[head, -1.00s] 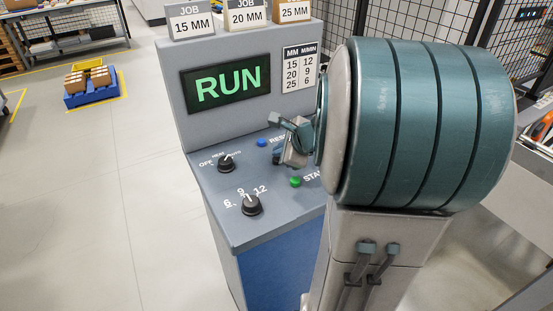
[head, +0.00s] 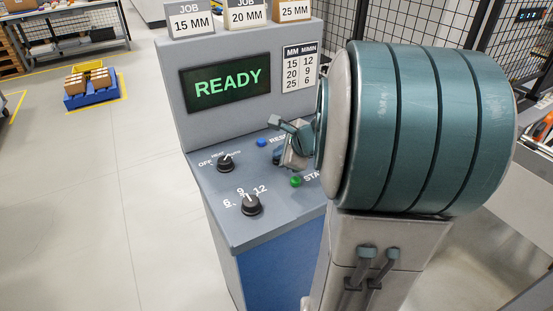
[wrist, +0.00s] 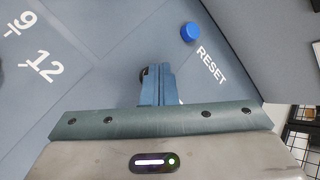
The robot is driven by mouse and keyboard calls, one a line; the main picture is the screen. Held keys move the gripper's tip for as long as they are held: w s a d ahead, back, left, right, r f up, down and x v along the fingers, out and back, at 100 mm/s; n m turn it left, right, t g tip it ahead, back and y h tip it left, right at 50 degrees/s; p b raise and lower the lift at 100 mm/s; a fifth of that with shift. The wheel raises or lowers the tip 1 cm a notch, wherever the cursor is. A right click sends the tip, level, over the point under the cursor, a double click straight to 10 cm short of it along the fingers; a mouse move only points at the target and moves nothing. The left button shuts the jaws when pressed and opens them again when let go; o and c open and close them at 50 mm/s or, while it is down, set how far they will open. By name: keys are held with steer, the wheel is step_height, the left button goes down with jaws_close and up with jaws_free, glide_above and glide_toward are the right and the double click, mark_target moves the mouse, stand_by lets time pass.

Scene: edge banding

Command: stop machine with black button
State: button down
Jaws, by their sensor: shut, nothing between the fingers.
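The grey control panel (head: 222,195) has a display (head: 225,85) that reads "READY" in green. My gripper (wrist: 158,72) is shut and empty, its blue fingers together just above or on the panel; I cannot tell whether they touch. In the head view my gripper (head: 279,157) is partly hidden by my arm. A dark round part, likely the black button (wrist: 143,76), shows beside the fingertips, mostly hidden by them. A blue reset button (wrist: 188,33) lies up and right of it, and shows in the head view (head: 262,143). A green start button (head: 296,181) lies nearer.
Two black knobs, the mode knob (head: 225,162) and the speed knob (head: 251,205), stand on the panel's left and front. Job cards (head: 190,19) stand on top of the machine. A speed table (head: 299,69) is beside the display.

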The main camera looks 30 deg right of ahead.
steer(key=shift+r, duration=0.1)
steer(key=shift+r+p, duration=0.75)
steer(key=shift+r, duration=0.05)
step_height(320, 180, up, 5)
steer(key=p, duration=0.4)
stand_by(0.9)
